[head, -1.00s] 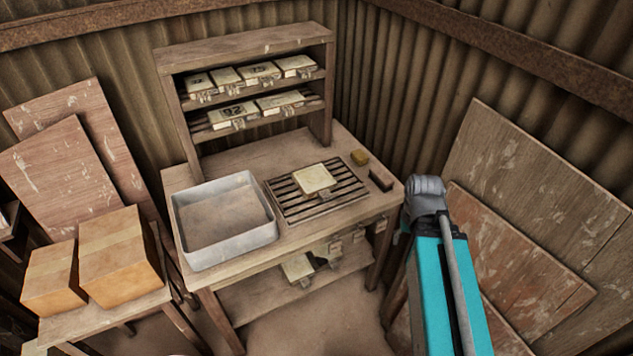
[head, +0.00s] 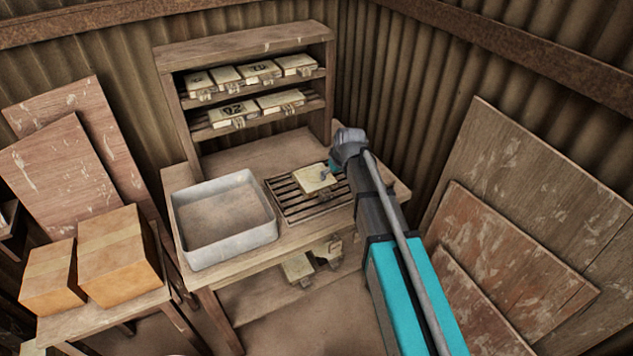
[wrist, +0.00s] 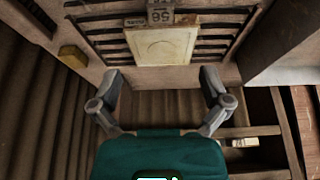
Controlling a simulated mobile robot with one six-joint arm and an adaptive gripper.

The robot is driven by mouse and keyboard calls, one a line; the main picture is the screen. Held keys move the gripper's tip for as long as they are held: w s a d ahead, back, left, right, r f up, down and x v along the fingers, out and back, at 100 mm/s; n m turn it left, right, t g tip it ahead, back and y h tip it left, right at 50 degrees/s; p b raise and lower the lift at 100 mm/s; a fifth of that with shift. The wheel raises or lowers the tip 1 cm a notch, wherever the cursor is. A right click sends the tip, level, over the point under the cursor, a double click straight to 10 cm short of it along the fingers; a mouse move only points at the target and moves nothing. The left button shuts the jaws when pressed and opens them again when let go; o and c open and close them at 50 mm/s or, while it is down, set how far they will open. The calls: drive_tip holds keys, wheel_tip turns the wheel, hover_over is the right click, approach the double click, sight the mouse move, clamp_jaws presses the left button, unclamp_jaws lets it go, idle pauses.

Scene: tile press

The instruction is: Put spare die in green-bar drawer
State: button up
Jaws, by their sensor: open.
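A flat cream block (head: 315,178), which may be the spare die, lies on a dark slatted rack on the bench. In the wrist view the block (wrist: 162,46) shows a faint round mark and a grey metal tag with digits at its far edge. My gripper (wrist: 162,78) is open and empty, its fingers spread to either side below the block's near edge and apart from it. In the head view my gripper (head: 332,170) is at the block's right. No green bar can be made out; the drawer is not identifiable.
A grey metal tray (head: 222,220) stands left of the slatted rack (head: 290,205). Several numbered cream blocks with clasps fill the shelf unit (head: 245,50) behind. A yellow block (wrist: 72,56) lies beside the rack. More cream blocks (head: 298,267) sit under the bench. Cardboard boxes (head: 120,255) stand left.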

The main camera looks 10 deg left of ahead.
idle(0.3)
drive_tip(key=b, duration=0.8)
approach(325, 191)
drive_tip(key=x, duration=0.4)
drive_tip(key=shift+f, duration=0.35)
drive_tip(key=shift+f, duration=0.1)
drive_tip(key=shift+b+x, duration=2.4)
drive_tip(key=shift+x, duration=0.15)
drive_tip(key=shift+c, duration=0.3)
clamp_jaws()
